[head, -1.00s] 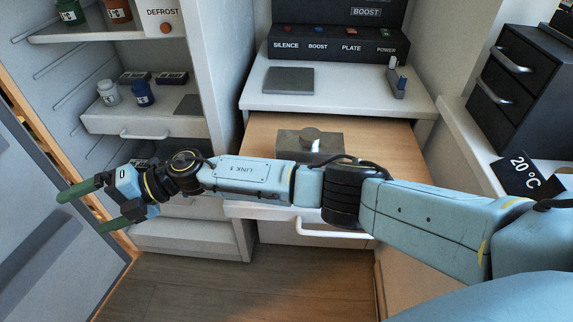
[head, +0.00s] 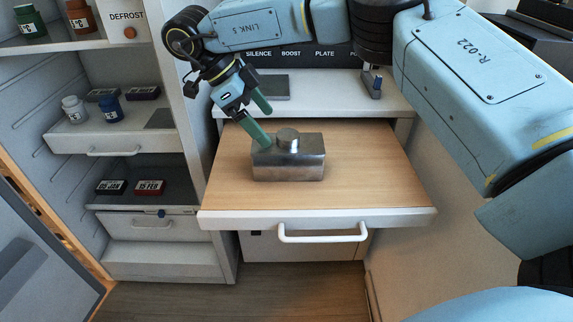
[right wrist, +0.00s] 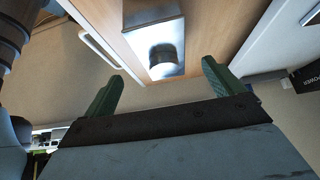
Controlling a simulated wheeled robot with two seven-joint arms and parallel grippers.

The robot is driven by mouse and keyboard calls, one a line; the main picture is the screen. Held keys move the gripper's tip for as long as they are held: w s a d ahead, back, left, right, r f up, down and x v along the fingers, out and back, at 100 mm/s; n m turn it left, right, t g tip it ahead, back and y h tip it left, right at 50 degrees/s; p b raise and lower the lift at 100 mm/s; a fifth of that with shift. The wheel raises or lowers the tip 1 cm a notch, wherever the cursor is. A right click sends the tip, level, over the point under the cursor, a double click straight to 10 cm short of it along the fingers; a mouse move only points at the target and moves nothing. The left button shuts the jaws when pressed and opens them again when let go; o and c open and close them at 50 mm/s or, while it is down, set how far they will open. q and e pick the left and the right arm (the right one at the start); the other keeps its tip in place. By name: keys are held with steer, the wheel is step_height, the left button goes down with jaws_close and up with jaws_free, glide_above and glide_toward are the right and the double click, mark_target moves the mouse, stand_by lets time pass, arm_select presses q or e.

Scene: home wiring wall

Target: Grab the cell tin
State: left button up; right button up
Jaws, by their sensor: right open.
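The cell tin, a grey metal box with a round knob on its lid, sits upright in the pulled-out wooden drawer (head: 375,165). The tin shows in the head view (head: 290,168) and at the top of the right wrist view (right wrist: 148,22). My right gripper (head: 265,125) is open, with green fingers pointing toward the tin from its upper left. In the right wrist view the fingers (right wrist: 163,75) stand apart on either side of the knob, with nothing held between them. I cannot tell whether a fingertip touches the tin. My left gripper is not in view.
The drawer has a white front handle (head: 322,237). An open cabinet on the left holds a white bottle (head: 73,109), a blue bottle (head: 110,108) and date blocks (head: 150,188). Above the drawer is a white ledge with a grey plate (head: 274,88). The drawer floor around the tin is clear.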

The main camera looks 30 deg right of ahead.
mark_target(276, 137)
steer(key=b+x, duration=0.1)
steer(key=x, duration=0.4)
steer(key=shift+f, duration=0.1)
steer(key=b+x, duration=0.1)
steer(key=x, duration=0.3)
steer(key=shift+w, duration=0.15)
steer(key=shift+d+f+b, duration=0.25)
steer(key=shift+f+b, duration=0.1)
steer(key=shift+f, duration=0.05)
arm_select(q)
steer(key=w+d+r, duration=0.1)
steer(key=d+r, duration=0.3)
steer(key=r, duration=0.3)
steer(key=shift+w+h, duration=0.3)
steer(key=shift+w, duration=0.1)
arm_select(e)
steer(key=shift+c, duration=0.4)
steer(key=c, duration=1)
steer(key=shift+c, duration=0.5)
steer(key=shift+r, duration=0.15)
